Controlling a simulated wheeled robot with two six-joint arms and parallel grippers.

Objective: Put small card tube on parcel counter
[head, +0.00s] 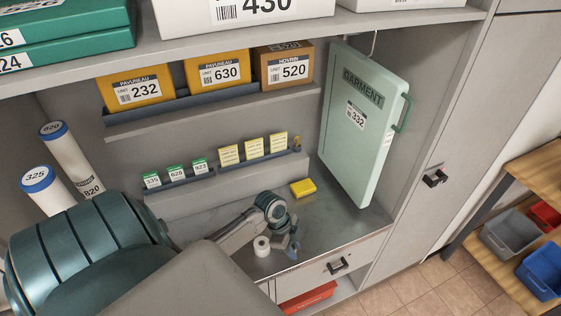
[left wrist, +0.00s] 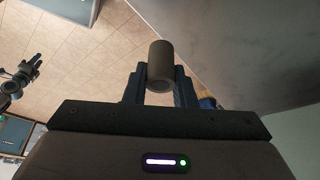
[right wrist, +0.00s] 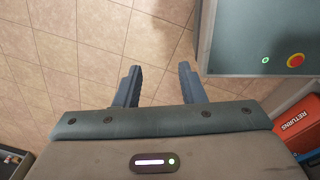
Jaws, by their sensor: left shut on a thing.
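The small card tube (left wrist: 160,62) is a short brown-grey cylinder, held between the blue fingers of my left gripper (left wrist: 160,88) in the left wrist view. In the head view my left gripper (head: 289,248) is at the front part of the grey metal parcel counter (head: 335,212). The tube is small and hard to make out there, and I cannot tell whether it touches the counter. My right gripper (right wrist: 158,85) is open and empty over the tiled floor in the right wrist view. It is outside the head view.
A yellow pack (head: 303,188) lies at the counter's back. A green garment case (head: 366,120) hangs at the right. Two tall white tubes stand at the left. Bare counter lies right of the gripper.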

